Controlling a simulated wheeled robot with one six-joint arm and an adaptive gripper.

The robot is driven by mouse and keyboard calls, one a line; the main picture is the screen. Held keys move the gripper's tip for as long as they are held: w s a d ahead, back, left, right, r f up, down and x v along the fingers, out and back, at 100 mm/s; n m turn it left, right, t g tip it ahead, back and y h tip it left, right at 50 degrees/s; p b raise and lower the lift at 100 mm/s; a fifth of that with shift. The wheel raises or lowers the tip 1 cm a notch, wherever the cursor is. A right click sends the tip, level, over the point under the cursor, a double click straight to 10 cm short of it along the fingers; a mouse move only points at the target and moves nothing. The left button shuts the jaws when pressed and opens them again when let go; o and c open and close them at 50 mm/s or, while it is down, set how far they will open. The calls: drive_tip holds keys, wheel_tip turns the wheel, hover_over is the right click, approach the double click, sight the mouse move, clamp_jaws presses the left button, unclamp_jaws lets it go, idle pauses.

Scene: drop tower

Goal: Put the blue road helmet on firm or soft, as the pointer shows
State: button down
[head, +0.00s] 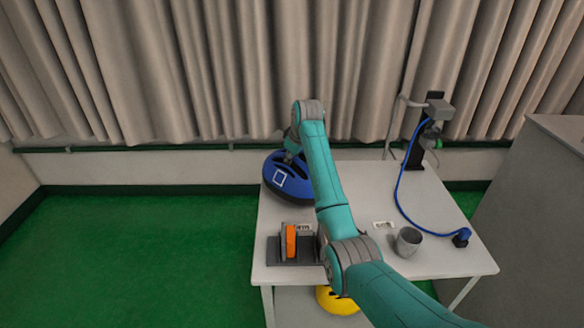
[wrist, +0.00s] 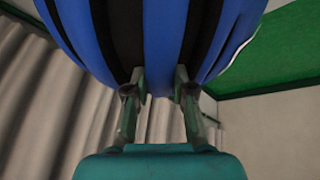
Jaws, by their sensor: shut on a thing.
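The blue road helmet (head: 276,184) has a white square outline on its side and dark stripes; it fills the top of the wrist view (wrist: 213,35). My gripper (head: 291,152) is shut on it, with both fingertips (wrist: 160,88) against its striped shell. The helmet is over the table's back left corner; whether it touches the table I cannot tell. An orange upright piece (head: 291,241) stands on a dark grey base at the table's front left, with a small label (head: 303,228) beside it. I cannot make out a pointer or read firm or soft.
The white table (head: 440,262) also holds a grey cup (head: 408,241), a small label card (head: 383,225) and a dark stand (head: 415,150) with a blue cable (head: 398,195) ending at a blue plug (head: 461,237). A yellow helmet (head: 336,301) is below the tabletop. A grey cabinet (head: 540,210) stands right.

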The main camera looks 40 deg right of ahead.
wheel_tip(320, 180, down, 3)
drive_tip(key=shift+f, duration=0.15)
drive_tip(key=c, duration=1)
unclamp_jaws()
drive_tip(key=v, duration=1.2)
